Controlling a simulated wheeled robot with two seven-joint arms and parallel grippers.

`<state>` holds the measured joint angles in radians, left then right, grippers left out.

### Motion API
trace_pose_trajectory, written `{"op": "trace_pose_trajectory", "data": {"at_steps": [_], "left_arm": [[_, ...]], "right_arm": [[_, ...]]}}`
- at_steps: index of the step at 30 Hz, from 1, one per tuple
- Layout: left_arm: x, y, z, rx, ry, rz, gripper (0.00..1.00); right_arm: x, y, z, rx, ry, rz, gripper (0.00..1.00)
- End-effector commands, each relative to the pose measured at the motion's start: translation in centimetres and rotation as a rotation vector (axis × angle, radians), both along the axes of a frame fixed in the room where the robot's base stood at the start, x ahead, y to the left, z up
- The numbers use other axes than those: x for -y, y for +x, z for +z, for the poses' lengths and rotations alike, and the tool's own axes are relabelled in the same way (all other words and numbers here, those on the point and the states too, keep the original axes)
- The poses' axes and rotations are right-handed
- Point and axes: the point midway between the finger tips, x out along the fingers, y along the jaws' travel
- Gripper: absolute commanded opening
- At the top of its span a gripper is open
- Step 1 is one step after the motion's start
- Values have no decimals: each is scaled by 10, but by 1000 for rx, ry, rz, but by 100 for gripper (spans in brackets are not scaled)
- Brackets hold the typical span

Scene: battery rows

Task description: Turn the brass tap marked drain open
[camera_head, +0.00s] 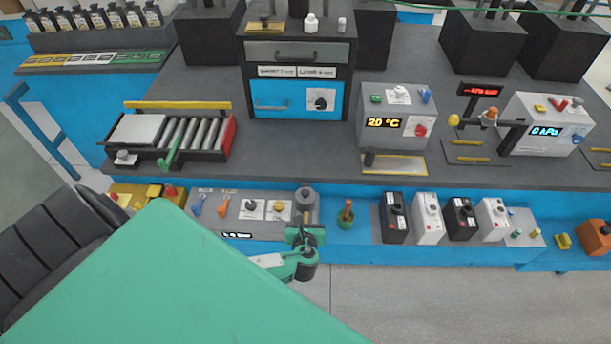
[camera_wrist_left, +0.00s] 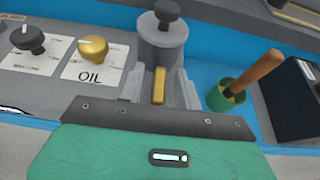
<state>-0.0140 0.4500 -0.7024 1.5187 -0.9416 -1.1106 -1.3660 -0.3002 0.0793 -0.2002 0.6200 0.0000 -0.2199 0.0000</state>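A short brass tap handle (camera_wrist_left: 159,86) shows in the left wrist view, low on the front of a grey cylinder (camera_wrist_left: 162,42) with a black knob on top. The handle points up and down in the picture. My left gripper (camera_wrist_left: 160,82) is open, with one grey finger on each side of the handle and a gap on both sides. No drain mark is readable. My right gripper is not in view.
Left of the cylinder is a brass knob marked OIL (camera_wrist_left: 93,47) and a black knob (camera_wrist_left: 28,40). To the right stand a green pot (camera_wrist_left: 226,95) with a wooden-handled tool and several black and white boxes (camera_head: 393,218). The floor in front is clear.

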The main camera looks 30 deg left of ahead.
Motion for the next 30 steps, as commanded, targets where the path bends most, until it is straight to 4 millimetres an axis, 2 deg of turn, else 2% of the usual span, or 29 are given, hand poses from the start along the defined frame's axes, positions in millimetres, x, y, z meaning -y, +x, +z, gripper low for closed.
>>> {"op": "trace_pose_trajectory", "data": {"at_steps": [5, 18, 24, 30], "left_arm": [[11, -18, 6, -2, -3, -1, 35], [55, -88, 41, -2, -3, 1, 35], [65, -103, 49, -2, 1, 1, 35], [67, -106, 52, 0, 0, 0, 35]], "right_arm": [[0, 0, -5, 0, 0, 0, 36], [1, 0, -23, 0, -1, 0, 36], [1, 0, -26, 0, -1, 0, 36], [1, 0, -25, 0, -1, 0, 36]]}}
